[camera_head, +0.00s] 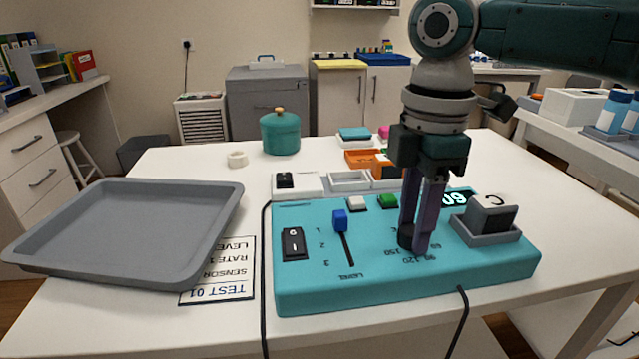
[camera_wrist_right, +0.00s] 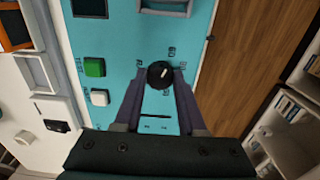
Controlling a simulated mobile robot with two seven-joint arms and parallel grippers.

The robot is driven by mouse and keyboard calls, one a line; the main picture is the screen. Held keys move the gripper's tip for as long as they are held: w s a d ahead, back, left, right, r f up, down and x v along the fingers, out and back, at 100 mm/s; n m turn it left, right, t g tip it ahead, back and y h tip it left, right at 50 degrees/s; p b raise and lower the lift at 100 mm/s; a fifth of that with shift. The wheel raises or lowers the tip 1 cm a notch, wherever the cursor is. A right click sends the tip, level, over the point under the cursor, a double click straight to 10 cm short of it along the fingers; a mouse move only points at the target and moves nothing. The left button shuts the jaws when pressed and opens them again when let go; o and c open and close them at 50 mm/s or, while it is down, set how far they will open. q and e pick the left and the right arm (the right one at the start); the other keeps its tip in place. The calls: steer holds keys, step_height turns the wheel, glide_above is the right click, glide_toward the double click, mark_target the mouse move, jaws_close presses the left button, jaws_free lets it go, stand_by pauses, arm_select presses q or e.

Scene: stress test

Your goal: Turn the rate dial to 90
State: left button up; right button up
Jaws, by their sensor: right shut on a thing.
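The teal control box (camera_head: 310,285) lies on the white table. Its black rate dial (camera_head: 405,237) is mostly hidden behind my right gripper (camera_head: 415,246) in the head view. In the right wrist view the dial (camera_wrist_right: 160,74) sits between the two purple fingertips, and my right gripper (camera_wrist_right: 161,80) is shut on it. A white pointer mark shows on the dial, with small printed numbers around it. The box's lit display (camera_head: 455,198) shows two digits, partly behind the gripper; I cannot read them surely. My left gripper is not in view.
The box also carries a black rocker switch (camera_head: 293,244), a blue slider (camera_head: 340,221), a green button (camera_head: 388,201) and a grey holder (camera_head: 487,235) with a block. A grey tray (camera_head: 120,272) and a printed card (camera_head: 222,280) lie left. Black cables run off the front edge.

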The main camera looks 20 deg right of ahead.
jaws_close()
steer(key=shift+r, duration=0.1)
steer(key=shift+r+m+p, duration=0.1)
steer(key=shift+m+p, duration=0.2)
steer(key=shift+p, duration=0.45)
steer(key=m+p, duration=0.3)
steer(key=p, duration=0.1)
steer(key=shift+a+r+p, duration=0.1)
steer(key=shift+p, duration=0.25)
steer(key=m+p, duration=0.1)
steer(key=m, duration=0.1)
steer(key=shift+m+p, duration=0.4)
steer(key=shift+f+m+p, duration=0.2)
steer(key=shift+m+p, duration=0.45)
steer(key=shift+m, duration=0.45)
